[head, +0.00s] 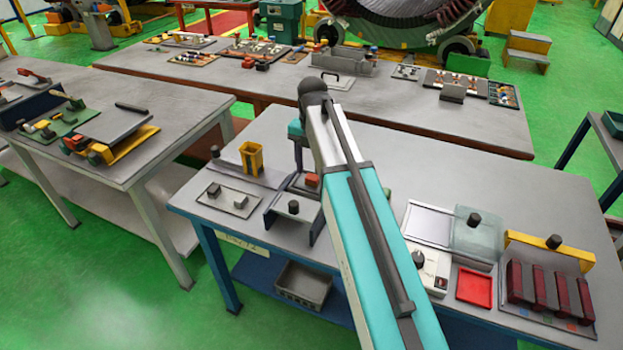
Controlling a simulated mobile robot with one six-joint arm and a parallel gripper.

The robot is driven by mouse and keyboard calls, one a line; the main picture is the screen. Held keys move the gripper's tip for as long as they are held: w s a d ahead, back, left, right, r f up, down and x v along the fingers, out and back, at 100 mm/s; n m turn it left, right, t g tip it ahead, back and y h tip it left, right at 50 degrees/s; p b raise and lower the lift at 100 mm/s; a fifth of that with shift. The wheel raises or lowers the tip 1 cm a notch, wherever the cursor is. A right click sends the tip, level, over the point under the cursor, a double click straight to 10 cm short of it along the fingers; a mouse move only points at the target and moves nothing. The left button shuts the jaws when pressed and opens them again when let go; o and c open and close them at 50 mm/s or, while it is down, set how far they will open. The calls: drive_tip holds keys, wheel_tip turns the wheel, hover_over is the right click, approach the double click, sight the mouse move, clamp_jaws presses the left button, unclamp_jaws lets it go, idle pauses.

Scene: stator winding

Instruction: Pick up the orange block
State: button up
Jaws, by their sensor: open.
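A small reddish-orange block (313,181) sits on the blue-legged table, just left of my arm in the head view. It looks like the orange block, and my arm may cover part of it. My gripper (298,163) hangs from the teal wrist at the end of my arm, above the table and slightly up and left of the block. It is small and dark here, and its fingertips are hard to make out. It is open, with nothing seen in it. I cannot tell its exact height over the block.
A yellow holder (251,158), a plate with grey blocks (229,199) and a black-knobbed fixture (293,214) stand left of my arm. A red tray (475,287), a white control box (426,267) and dark red bars (550,287) stand right.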

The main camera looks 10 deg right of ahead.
drive_tip(key=shift+f+p, duration=0.3)
drive_tip(key=shift+f, duration=1.1)
drive_tip(key=c, duration=1.1)
drive_tip(key=shift+c, duration=0.2)
drive_tip(key=shift+r, duration=0.15)
drive_tip(key=shift+r+b, duration=0.8)
drive_tip(key=shift+r, duration=0.8)
drive_tip(key=s+d+r+b, duration=0.1)
drive_tip(key=s+b, duration=0.2)
drive_tip(key=s, duration=1.3)
drive_tip(key=shift+r, duration=0.25)
